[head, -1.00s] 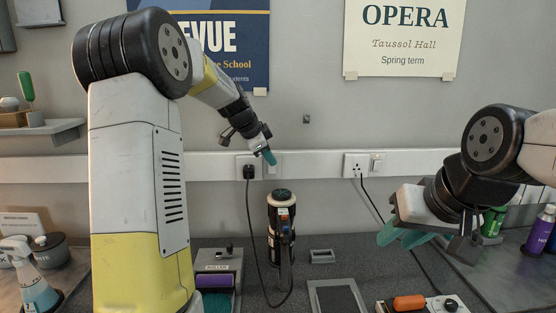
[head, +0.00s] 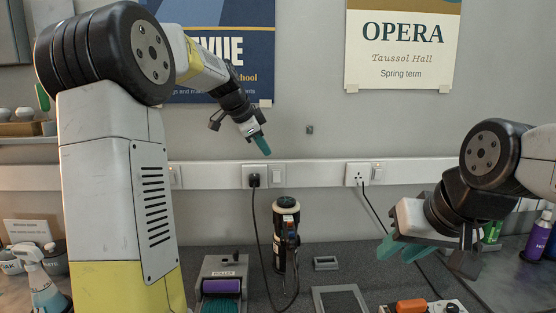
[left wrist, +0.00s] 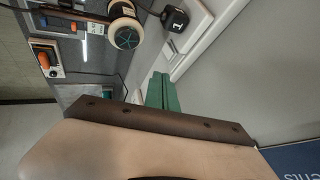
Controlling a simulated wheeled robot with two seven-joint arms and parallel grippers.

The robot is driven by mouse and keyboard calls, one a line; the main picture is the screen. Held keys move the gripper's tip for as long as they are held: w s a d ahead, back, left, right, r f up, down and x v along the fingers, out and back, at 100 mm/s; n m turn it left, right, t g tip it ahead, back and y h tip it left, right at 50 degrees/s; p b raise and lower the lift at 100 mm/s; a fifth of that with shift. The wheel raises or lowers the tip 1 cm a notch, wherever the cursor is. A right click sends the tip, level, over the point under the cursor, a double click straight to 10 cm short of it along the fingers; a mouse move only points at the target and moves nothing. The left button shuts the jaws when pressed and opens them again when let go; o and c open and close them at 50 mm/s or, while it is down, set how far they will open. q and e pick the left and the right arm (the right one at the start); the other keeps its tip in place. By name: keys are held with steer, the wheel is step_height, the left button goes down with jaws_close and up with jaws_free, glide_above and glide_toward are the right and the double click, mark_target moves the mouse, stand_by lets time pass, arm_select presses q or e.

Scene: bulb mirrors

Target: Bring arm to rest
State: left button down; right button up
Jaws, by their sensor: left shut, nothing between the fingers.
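My left gripper (head: 263,146) is held in the air before the wall, below the blue poster and just above the double socket. Its green fingers are shut together with nothing between them. They also show together in the left wrist view (left wrist: 162,90), pointing towards the white wall trunking. My left arm is raised, bent at the elbow. My right gripper (head: 402,250) hangs at the right over the bench, its teal fingers spread apart and empty.
A black plug (head: 254,181) with a hanging cord sits in the wall socket. A purple roller unit (head: 221,287), a grey frame (head: 340,300) and an orange-topped device (head: 410,306) line the front.

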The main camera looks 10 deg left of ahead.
arm_select(q)
steer(key=shift+s+a+r, duration=0.2)
steer(key=shift+a+r, duration=0.05)
steer(key=shift+r, duration=0.4)
steer(key=s+d+f+n+y, duration=0.15)
steer(key=s+n, duration=0.55)
steer(key=s, duration=1.2)
steer(key=s+f+n, duration=0.3)
steer(key=s+f, duration=0.1)
steer(key=s, duration=0.3)
steer(key=s+f+n, duration=0.3)
steer(key=s+f, duration=0.1)
steer(key=s, duration=0.3)
steer(key=shift+s+d, duration=0.2)
steer(key=shift+d, duration=0.05)
